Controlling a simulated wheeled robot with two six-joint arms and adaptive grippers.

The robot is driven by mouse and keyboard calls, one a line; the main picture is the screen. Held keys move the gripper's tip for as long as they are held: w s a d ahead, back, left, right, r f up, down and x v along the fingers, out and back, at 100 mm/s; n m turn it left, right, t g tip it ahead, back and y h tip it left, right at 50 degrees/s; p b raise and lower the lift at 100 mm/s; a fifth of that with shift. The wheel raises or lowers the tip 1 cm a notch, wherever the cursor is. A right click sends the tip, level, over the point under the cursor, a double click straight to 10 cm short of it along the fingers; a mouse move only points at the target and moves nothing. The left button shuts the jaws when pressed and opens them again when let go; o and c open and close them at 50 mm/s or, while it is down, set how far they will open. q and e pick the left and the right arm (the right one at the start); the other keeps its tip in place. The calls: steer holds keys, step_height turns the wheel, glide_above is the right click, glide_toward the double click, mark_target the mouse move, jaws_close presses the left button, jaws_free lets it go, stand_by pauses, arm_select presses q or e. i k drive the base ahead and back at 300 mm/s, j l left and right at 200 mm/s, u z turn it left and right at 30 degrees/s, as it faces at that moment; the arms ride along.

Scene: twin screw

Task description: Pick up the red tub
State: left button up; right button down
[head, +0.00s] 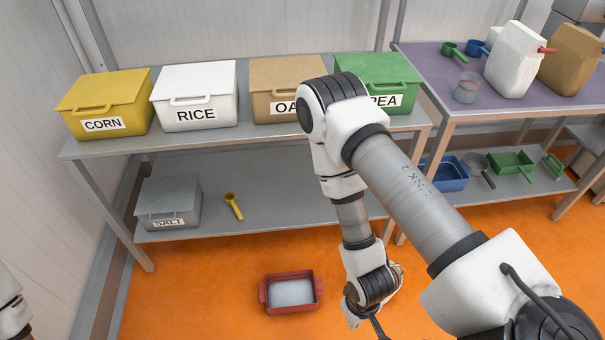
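The red tub (291,309) sits on the orange floor in front of the left shelf, near the bottom middle of the head view. It is a shallow rectangular tub with end handles and a pale grey inside. My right arm comes in from the lower right and reaches down, with its wrist end a short way right of the tub and apart from it in the picture. The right gripper's fingers are hidden or out of frame below the wrist. Only a bit of my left arm shows at the lower left edge; its gripper is not visible.
A grey shelf (270,222) holds corn (104,97), rice (195,92), oat and pea (380,72) bins on top, a salt bin (168,202) and a yellow scoop (233,206) below. A purple-topped table (440,78) stands right. Floor left of the tub is clear.

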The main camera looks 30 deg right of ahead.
mark_target(294, 292)
steer(key=k+z, duration=0.15)
steer(key=z, duration=1.55)
steer(key=u, duration=1)
steer(key=i+j+z, duration=0.2)
steer(key=j, duration=0.25)
steer(key=i+j+z, duration=0.25)
steer(key=j, duration=0.2)
steer(key=j+z, duration=0.2)
steer(key=j, duration=0.3)
steer(key=i+j+z, duration=0.2)
steer(key=j, duration=0.3)
steer(key=k+z, duration=0.1)
steer(key=z, duration=0.25)
